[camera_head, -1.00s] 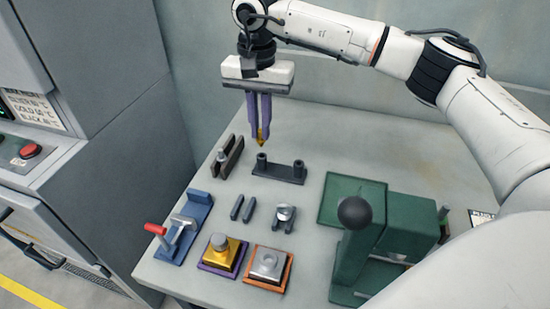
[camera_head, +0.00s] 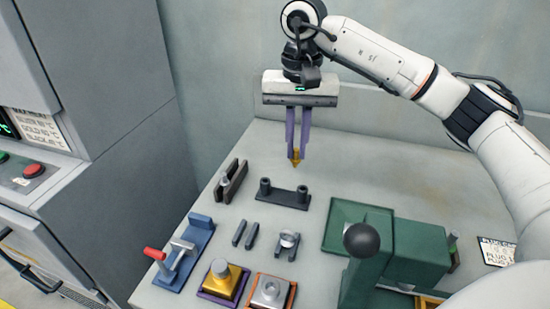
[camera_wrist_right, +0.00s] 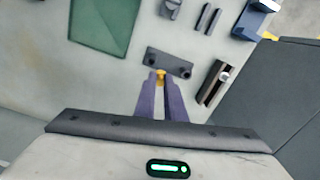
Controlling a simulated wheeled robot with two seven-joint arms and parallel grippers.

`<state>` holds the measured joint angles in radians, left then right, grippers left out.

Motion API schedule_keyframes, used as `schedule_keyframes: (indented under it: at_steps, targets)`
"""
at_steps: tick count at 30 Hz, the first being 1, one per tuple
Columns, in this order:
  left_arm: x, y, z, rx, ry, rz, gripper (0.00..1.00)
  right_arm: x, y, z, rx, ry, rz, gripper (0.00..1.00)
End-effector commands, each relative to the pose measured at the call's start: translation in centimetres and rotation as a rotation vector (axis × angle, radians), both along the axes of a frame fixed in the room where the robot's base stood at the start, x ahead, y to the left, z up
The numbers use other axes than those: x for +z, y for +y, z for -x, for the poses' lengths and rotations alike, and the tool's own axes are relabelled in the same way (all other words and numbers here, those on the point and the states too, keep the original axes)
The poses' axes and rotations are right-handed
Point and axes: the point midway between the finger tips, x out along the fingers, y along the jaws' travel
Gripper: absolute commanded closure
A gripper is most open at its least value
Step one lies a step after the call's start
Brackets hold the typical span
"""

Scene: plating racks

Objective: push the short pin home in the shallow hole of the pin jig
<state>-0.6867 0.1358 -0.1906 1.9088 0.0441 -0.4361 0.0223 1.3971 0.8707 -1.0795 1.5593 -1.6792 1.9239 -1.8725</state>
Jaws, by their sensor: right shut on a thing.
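The dark bar with two round upright bosses (camera_head: 284,194), which I take for the pin jig, lies on the table. It also shows in the wrist view (camera_wrist_right: 168,62). My right gripper (camera_head: 297,153) is shut on a small brass-coloured piece with a pointed lower end (camera_head: 295,160), seemingly the short pin. The piece also shows between the fingertips in the wrist view (camera_wrist_right: 160,76). In the head view its tip appears above the bar, nearer the right boss and apart from it. I cannot tell which hole is shallow. My left gripper is not in view.
Left of the bar stands a dark slotted holder (camera_head: 231,180). In front are two dark strips (camera_head: 245,234), a blue fixture with red handle (camera_head: 188,250), a yellow block (camera_head: 222,282) and a silver block (camera_head: 270,291). A green press (camera_head: 372,262) stands right. The table's back is clear.

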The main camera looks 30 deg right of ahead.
Motion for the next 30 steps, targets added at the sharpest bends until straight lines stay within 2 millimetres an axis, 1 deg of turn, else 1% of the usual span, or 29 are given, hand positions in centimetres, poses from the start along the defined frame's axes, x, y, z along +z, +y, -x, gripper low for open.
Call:
schedule_keyframes:
  at_steps: [1,4,14,18,26,30]
  targets:
    - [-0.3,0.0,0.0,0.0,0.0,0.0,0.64,0.2,-0.7,0.6,0.016,-0.004,0.004,1.0]
    - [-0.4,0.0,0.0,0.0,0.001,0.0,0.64,0.8,-1.4,1.4,0.039,-0.006,0.01,1.0]
    - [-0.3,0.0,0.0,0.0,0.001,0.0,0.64,1.0,-1.5,1.5,0.045,-0.008,0.011,1.0]
    - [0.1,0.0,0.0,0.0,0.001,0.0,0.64,1.1,-1.5,1.5,0.044,-0.008,0.013,1.0]
    - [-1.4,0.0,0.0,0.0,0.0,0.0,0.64,-0.9,-1.5,1.5,0.044,-0.008,0.013,1.0]
    - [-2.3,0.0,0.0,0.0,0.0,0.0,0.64,-2.3,-1.5,1.5,0.044,-0.008,0.013,1.0]
